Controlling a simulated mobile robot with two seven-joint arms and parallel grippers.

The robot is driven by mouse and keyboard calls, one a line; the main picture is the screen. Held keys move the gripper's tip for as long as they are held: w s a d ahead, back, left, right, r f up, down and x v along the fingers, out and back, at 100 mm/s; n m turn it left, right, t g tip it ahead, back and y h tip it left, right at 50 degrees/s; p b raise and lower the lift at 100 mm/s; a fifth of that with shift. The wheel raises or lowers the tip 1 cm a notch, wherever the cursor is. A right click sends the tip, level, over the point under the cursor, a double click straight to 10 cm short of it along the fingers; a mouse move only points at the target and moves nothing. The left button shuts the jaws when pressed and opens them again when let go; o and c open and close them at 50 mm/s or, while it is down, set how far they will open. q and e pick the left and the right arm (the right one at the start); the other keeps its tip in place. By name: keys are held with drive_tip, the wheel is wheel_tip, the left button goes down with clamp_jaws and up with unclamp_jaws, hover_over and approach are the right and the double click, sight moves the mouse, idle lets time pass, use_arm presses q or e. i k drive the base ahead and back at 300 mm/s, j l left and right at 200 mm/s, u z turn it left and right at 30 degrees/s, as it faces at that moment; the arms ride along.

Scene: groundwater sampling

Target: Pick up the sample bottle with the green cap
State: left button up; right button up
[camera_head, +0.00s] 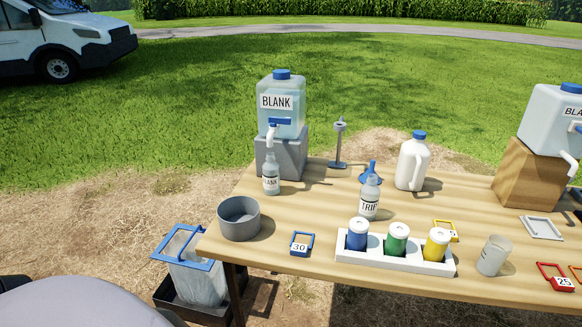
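A white rack (372,261) stands near the front edge of the wooden table and holds several short containers in a row. The middle one is the green sample bottle (396,241), upright in its slot, green on the side with a pale top. Its lower part is hidden in the rack. A blue one (357,235) stands to its left and a yellow one (436,245) to its right. Neither of my grippers can be made out in this view.
The TRIP bottle (369,200) stands close behind the rack. A grey cup (493,256) is to its right, a blue tag marked 30 (301,244) and a grey bowl (239,219) to its left. A white jug (412,163) and the BLANK tank (281,105) are farther back.

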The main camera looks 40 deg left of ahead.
sight(271, 169)
drive_tip(key=u, duration=0.85)
